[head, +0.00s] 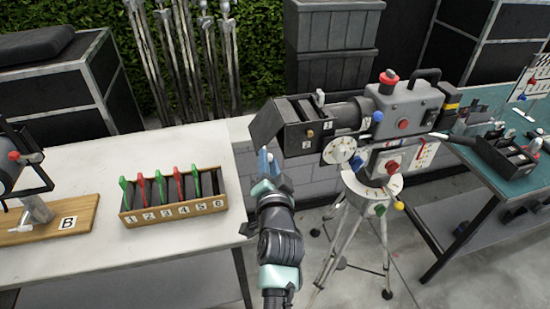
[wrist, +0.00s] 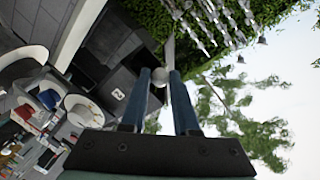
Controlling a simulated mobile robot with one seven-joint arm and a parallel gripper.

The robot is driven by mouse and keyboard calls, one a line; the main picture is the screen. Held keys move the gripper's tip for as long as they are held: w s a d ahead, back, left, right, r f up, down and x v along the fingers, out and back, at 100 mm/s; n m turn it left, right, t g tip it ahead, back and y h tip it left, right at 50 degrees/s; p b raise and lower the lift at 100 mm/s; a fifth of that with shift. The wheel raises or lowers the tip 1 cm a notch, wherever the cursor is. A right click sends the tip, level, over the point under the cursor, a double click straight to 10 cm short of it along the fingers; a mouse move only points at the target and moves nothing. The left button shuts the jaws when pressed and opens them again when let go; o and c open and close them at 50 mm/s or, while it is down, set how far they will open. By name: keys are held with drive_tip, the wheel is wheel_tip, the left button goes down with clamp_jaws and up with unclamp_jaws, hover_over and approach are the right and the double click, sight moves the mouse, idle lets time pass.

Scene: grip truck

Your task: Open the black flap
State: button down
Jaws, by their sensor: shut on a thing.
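The black flap (head: 267,122) is a dark panel at the left front end of the film camera's (head: 405,105) box, slanting down and to the left. My gripper (head: 268,160), with blue fingers, is just below the flap's lower part in the head view. In the wrist view my gripper (wrist: 160,76) has a small pale round knob (wrist: 158,78) between its fingertips and is shut on it. In the head view the fingers hide this knob. The wrist view does not show clearly how the knob joins the flap.
The film camera stands on a tripod (head: 345,235). A white table (head: 90,165) to the left bears a wooden rack (head: 172,217) with numbered slots and red and green tabs. A teal table (head: 510,160) with dark trays is at the right. Grey crates (head: 332,30) stand behind.

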wheel_tip(320, 180, up, 6)
drive_tip(key=a+m+g+y+p, duration=0.1)
drive_tip(key=a+m+y+p, duration=0.1)
drive_tip(key=m+p, duration=0.6)
drive_tip(key=shift+s+a+f, duration=0.15)
drive_tip(key=shift+s+f, duration=0.05)
drive_tip(key=shift+s, duration=0.1)
drive_tip(key=shift+m+p, duration=0.3)
drive_tip(key=c, duration=0.7)
unclamp_jaws()
drive_tip(key=shift+o, duration=0.2)
drive_tip(key=b+v, duration=0.2)
drive_tip(key=v, duration=1.1)
drive_tip(key=shift+r, duration=0.2)
